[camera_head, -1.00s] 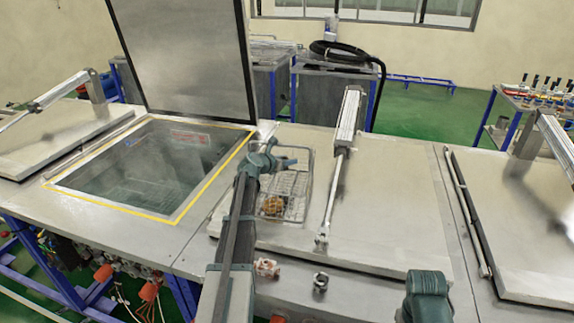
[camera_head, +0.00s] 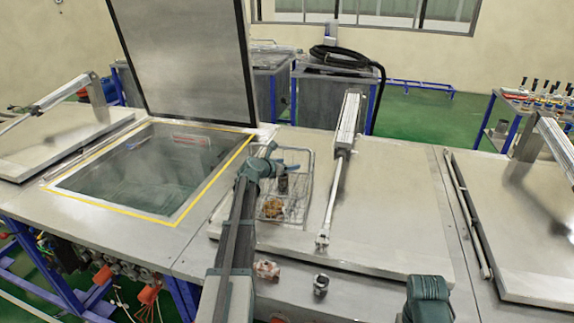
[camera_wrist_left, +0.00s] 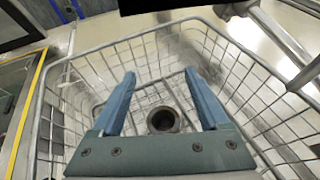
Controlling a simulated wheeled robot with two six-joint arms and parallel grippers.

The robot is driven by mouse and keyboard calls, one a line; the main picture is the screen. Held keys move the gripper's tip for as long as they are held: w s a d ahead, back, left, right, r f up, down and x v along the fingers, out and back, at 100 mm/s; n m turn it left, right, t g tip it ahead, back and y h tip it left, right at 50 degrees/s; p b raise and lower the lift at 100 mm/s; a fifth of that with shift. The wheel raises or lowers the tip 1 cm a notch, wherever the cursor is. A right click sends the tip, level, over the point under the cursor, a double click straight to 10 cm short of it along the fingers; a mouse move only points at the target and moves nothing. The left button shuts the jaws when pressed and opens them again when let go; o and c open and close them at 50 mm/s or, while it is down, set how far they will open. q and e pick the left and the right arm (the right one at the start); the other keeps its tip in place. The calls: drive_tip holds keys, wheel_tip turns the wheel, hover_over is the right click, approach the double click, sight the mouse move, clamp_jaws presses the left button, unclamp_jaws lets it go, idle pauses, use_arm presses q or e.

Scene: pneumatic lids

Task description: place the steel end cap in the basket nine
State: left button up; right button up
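The wire basket (camera_head: 299,215) stands on the closed steel lid; its mesh (camera_wrist_left: 85,95) fills most of the left wrist view. My left gripper (camera_head: 283,158) is over the basket's far part, and its blue fingers (camera_wrist_left: 160,73) are spread apart. A grey, hollow cylinder, seemingly the steel end cap (camera_head: 283,184), is just below the fingers, within the basket's outline. In the left wrist view the cap (camera_wrist_left: 163,120) shows its dark round opening, with a gap to both fingers. I cannot tell whether it touches the basket floor. My right gripper is out of view.
A brown part (camera_head: 273,208) lies in the basket. A rusty fitting (camera_head: 266,270) and a grey cup-like part (camera_head: 320,284) stand on the front ledge. A pneumatic cylinder (camera_head: 344,130) rises right of the basket. An open tank (camera_head: 150,165) lies to the left.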

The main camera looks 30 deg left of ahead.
use_arm(q)
drive_tip(key=shift+w+r+p, duration=0.1)
drive_tip(key=shift+r+p, duration=0.05)
drive_tip(key=shift+p, duration=0.15)
drive_tip(key=shift+s+a+r+p, duration=0.1)
drive_tip(key=shift+s+r+p, duration=0.35)
drive_tip(key=shift+r+p, duration=0.25)
drive_tip(key=p+v, duration=0.4)
drive_tip(key=v, duration=0.6)
drive_tip(key=shift+s, duration=0.35)
